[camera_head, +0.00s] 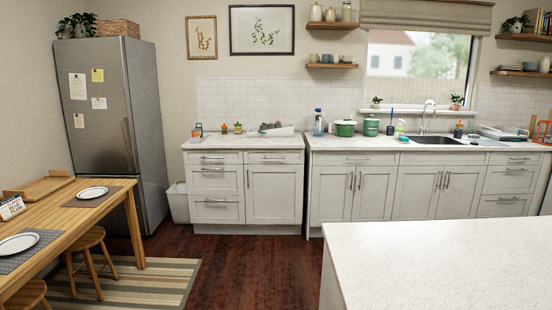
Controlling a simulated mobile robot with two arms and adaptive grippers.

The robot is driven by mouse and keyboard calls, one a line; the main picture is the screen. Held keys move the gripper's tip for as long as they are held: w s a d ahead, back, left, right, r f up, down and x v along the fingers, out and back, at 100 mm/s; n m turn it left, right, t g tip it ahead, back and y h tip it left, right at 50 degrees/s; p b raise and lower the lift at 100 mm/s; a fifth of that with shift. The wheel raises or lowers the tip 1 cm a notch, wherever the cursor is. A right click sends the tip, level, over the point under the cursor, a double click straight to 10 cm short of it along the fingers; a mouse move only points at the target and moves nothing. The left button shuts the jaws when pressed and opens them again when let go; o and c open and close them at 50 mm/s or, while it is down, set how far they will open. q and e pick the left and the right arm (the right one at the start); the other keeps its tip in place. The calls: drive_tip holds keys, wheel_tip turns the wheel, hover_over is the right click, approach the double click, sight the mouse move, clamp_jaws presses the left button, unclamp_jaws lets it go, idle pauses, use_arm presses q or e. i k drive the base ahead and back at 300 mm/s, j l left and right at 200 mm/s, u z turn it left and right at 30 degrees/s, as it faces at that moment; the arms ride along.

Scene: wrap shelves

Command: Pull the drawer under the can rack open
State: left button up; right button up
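No can rack is clearly recognisable from here. On the left counter (250,143) lies a small grey-white item (282,132) with something dark beside it, too small to identify. Below that counter are an upper left drawer (230,158) and an upper right drawer (290,157), both shut, each with a horizontal metal handle. Two lower drawers (230,180) under the left one are also shut. More shut drawers (505,187) are in the long cabinet at the far right. Neither of my grippers shows in this view.
A white island top (450,260) fills the lower right. A wooden table (75,215) with stools (88,240) and a steel fridge (145,110) stand at left. A white bin (178,203) is beside the cabinet. Dark wood floor (250,262) is clear between table and island.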

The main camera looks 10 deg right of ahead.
sight(251, 156)
drive_tip(key=i+j, duration=0.3)
drive_tip(key=j, duration=0.15)
drive_tip(key=i+j, duration=0.3)
drive_tip(key=j, duration=0.2)
drive_tip(key=i+j, duration=0.1)
drive_tip(key=i, duration=0.9)
drive_tip(key=i+z, duration=0.1)
drive_tip(key=i, duration=0.95)
drive_tip(key=i+l, duration=0.2)
drive_tip(key=i, duration=0.3)
drive_tip(key=i+l, duration=0.15)
drive_tip(key=i, duration=0.3)
drive_tip(key=i+l, duration=0.2)
drive_tip(key=i, duration=0.3)
drive_tip(key=i+l+z, duration=0.1)
drive_tip(key=i, duration=0.35)
